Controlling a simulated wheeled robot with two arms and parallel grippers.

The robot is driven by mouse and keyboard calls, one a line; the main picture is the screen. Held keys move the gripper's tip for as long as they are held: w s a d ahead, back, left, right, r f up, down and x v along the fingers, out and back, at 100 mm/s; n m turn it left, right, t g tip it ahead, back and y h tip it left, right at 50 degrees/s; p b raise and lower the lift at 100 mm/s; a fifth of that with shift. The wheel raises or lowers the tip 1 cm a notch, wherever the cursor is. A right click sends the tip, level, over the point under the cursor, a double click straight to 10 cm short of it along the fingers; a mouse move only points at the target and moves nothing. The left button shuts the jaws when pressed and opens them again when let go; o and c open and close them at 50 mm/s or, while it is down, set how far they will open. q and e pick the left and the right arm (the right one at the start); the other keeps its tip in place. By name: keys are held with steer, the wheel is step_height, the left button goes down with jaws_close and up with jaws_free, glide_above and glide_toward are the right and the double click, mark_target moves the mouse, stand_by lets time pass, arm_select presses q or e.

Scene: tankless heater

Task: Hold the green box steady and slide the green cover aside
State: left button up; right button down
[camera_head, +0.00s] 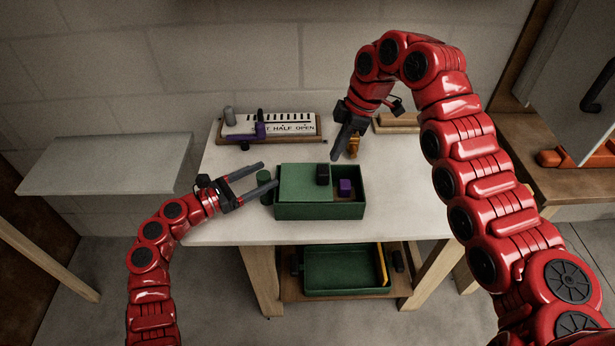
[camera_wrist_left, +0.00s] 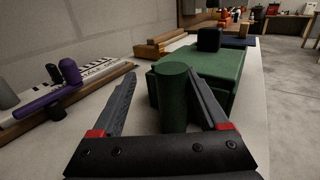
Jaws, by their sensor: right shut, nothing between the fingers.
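The green box (camera_head: 320,209) stands on the white table. The green cover (camera_head: 304,181) lies over its left part and bears a black block (camera_head: 322,174) near its right edge. The right part is open, with a purple cube (camera_head: 345,187) inside. A green cylinder (camera_head: 264,176) stands at the box's left side. My left gripper (camera_head: 269,174) is open, with its fingers on either side of the cylinder; the left wrist view shows the cylinder (camera_wrist_left: 174,98) between them, with the cover (camera_wrist_left: 215,65) behind. My right gripper (camera_head: 336,158) is shut and empty, above the table behind the box.
A board with a white, lettered panel (camera_head: 290,127) lies at the back left. A small orange object (camera_head: 353,146) is beside my right gripper. A green tray (camera_head: 345,270) sits on the lower shelf. The table right of the box is clear.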

arm_select(q)
steer(key=v, duration=1.2)
